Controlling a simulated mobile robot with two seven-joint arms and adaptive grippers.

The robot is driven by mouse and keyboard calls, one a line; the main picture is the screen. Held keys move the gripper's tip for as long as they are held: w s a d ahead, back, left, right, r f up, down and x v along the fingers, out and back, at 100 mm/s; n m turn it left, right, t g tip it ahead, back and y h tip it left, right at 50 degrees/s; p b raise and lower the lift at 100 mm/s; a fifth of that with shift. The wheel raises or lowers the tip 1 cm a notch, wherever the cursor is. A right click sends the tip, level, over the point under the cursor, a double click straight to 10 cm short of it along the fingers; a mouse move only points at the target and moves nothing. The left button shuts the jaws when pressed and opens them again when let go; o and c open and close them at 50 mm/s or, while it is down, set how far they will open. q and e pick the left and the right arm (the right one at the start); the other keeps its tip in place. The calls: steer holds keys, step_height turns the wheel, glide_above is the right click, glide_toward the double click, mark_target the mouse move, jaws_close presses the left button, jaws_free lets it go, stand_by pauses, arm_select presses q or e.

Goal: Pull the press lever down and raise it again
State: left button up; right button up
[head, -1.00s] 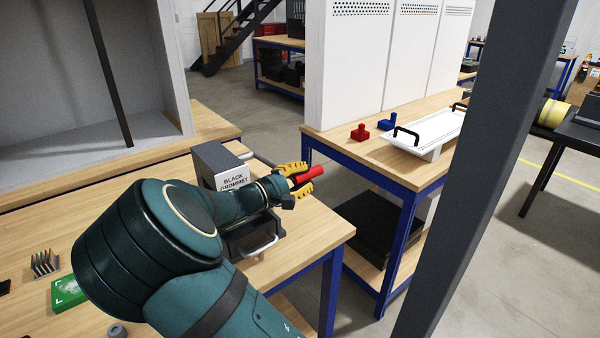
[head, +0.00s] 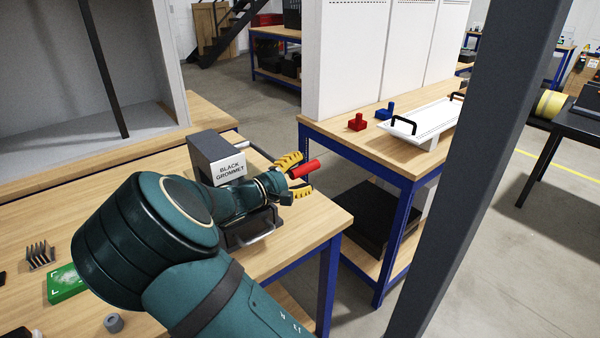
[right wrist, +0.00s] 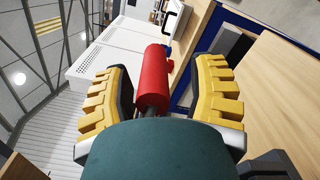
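The press lever's red handle (head: 304,169) sticks out at the right end of the front table, level with the label on the dark press block (head: 208,155). My right gripper (head: 294,176) has its yellow fingers spread on either side of the handle. In the right wrist view the red handle (right wrist: 154,82) stands between the fingers of the right gripper (right wrist: 164,88), with visible gaps on both sides, so the gripper is open. The press's lower part is partly hidden behind my right arm. My left gripper is not in view.
A green box (head: 66,284), a grey finned part (head: 40,255) and a grey ring (head: 113,322) lie on the table at the left. A dark post (head: 470,170) stands at right.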

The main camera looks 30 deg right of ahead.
steer(key=shift+a+r, duration=0.1)
steer(key=s+a, duration=0.1)
steer(key=a, duration=1.1)
stand_by(0.4)
